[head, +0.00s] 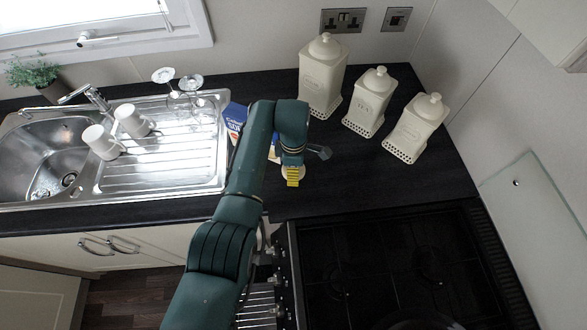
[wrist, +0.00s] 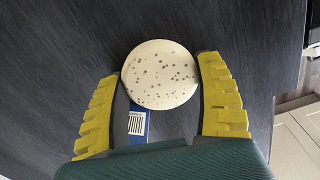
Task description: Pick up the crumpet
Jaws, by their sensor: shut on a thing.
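The crumpet (wrist: 160,76) is a round, cream-coloured disc with dark specks. In the wrist view it sits between the two yellow-padded fingers of my gripper (wrist: 162,92), with a finger at its left and right edges. In the head view my gripper (head: 292,178) is over the dark worktop, right of the sink, and a pale bit of the crumpet (head: 297,169) shows around the yellow finger. My gripper is shut on the crumpet. I cannot tell whether the crumpet is touching the worktop or lifted.
A blue and white packet (head: 236,118) lies beside my arm; its barcode corner (wrist: 137,124) shows under the crumpet. Three cream canisters (head: 323,78) stand at the back right. The steel sink (head: 165,150) holds two mugs and glasses on its drainer. A black hob (head: 400,265) is in front right.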

